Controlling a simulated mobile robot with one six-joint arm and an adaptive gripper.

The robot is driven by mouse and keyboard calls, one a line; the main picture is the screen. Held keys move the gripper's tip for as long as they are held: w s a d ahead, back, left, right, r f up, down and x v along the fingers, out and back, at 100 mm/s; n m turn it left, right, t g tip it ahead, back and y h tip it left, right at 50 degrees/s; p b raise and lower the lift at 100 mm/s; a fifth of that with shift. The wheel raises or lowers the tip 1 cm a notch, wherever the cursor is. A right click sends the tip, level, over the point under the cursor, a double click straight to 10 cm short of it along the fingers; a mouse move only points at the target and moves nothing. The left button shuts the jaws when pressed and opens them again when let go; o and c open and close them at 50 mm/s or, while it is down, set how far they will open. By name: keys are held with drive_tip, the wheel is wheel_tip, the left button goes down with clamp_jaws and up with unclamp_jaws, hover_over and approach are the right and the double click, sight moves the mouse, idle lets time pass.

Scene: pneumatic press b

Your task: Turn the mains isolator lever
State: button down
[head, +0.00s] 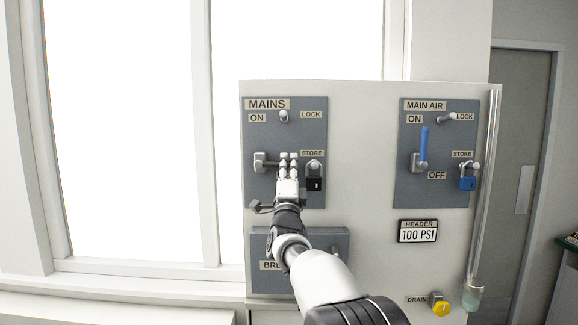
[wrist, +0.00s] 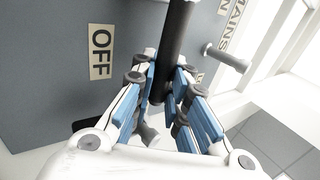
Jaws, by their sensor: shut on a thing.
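The mains panel (head: 262,135) is a grey plate on the left of the white cabinet, marked MAINS, ON, LOCK and STORE. The isolator lever's grey hub (head: 260,162) shows at the panel's left, and a short part of the lever runs from it sideways toward my gripper (head: 289,157). In the wrist view the dark lever (wrist: 182,35) comes in from the top and passes between the blue-padded fingers of my gripper (wrist: 168,95), which is shut on it. The OFF label (wrist: 100,52) lies beside the lever there. The lever's far end is partly hidden by the fingers.
A black padlock (head: 314,184) hangs at STORE just right of my gripper. The LOCK peg (head: 283,115) sits above it. The main air panel (head: 436,190) with a blue lever (head: 423,143) and blue padlock (head: 468,183) is to the right. A grey box (head: 330,240) juts out below.

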drive_tip(key=shift+f, duration=0.15)
drive_tip(key=c, duration=1.6)
unclamp_jaws()
drive_tip(key=shift+o, duration=0.2)
drive_tip(key=shift+s, duration=0.1)
drive_tip(key=v, duration=1.1)
drive_tip(key=shift+s, duration=0.35)
drive_tip(key=shift+f, duration=0.1)
